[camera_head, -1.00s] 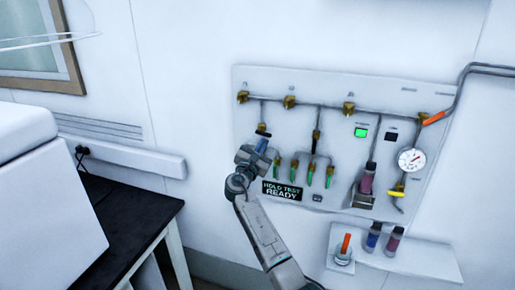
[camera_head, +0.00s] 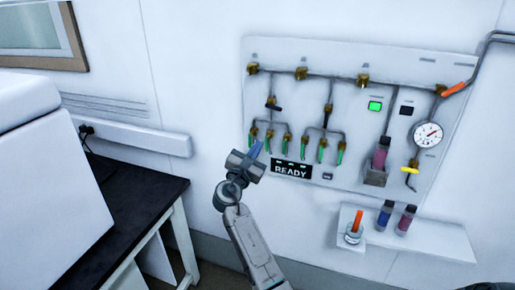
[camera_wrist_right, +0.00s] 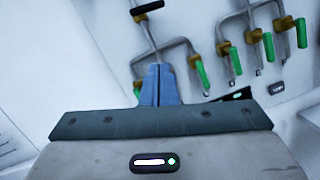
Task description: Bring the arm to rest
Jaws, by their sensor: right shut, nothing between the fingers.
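My right gripper (camera_head: 255,149) is shut and empty, its blue fingers together. It is raised in front of the wall, by the lower left edge of the white valve panel (camera_head: 350,110). The closed fingers also show in the right wrist view (camera_wrist_right: 159,85), with green-handled valves (camera_wrist_right: 202,72) behind them. My right arm (camera_head: 250,245) comes up from the bottom of the head view. My left gripper is not in view.
A display (camera_head: 291,169) reads READY; a green light (camera_head: 375,106) is lit. A small shelf (camera_head: 440,238) holds an orange-handled item (camera_head: 356,222) and two capped vials (camera_head: 385,215). A dark-topped table (camera_head: 150,205) carries a white machine (camera_head: 45,190) at left.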

